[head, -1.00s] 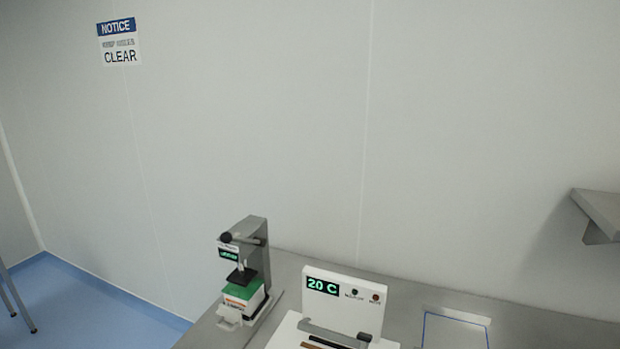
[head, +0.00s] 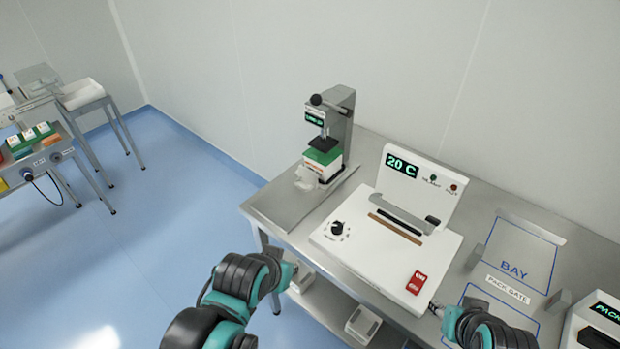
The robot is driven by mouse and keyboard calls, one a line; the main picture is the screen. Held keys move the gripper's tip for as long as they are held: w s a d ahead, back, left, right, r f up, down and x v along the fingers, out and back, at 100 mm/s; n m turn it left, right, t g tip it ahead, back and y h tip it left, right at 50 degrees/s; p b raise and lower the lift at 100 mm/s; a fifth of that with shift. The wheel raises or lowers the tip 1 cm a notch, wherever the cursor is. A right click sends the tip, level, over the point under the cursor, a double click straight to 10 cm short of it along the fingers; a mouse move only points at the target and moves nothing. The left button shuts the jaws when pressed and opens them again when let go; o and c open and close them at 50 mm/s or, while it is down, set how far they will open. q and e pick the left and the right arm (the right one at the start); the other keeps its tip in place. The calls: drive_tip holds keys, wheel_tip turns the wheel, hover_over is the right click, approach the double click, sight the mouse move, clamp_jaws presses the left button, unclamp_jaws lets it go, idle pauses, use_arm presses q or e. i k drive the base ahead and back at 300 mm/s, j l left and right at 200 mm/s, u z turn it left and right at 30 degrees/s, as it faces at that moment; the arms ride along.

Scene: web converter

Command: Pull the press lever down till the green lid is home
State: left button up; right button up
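The press (head: 343,125) stands at the left end of the steel bench, with a small green-lit display. Its lever ends in a black knob (head: 316,100) at the top. A dark press pad (head: 322,143) sits just above the green lid (head: 323,157). The lid rests on a white box with an orange label (head: 318,170); whether it is fully seated cannot be told. My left gripper (head: 299,272) is low at the bench's front edge, well below and apart from the press. My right gripper (head: 437,309) is by the sealer's front right corner. Both grippers' fingers are too small to read.
A white sealer (head: 340,252) reading 20 C stands right of the press. A blue-outlined BAY (head: 520,255) and a PACK GATE label (head: 508,289) lie further right. Bare steel bench (head: 270,208) is left of the press. Another bench with machines stands far left.

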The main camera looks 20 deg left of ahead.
sight(316, 99)
drive_tip(key=z, duration=0.3)
drive_tip(key=j+z, duration=0.25)
drive_tip(key=z, duration=0.15)
drive_tip(key=j+z, duration=0.6)
drive_tip(key=z, duration=0.25)
drive_tip(key=k+j, duration=0.1)
drive_tip(key=j, duration=0.25)
drive_tip(key=j+z, duration=0.15)
drive_tip(key=j, duration=0.15)
drive_tip(key=k+j, duration=0.15)
drive_tip(key=j, duration=0.2)
drive_tip(key=k+j+z, duration=0.1)
drive_tip(key=j, duration=0.2)
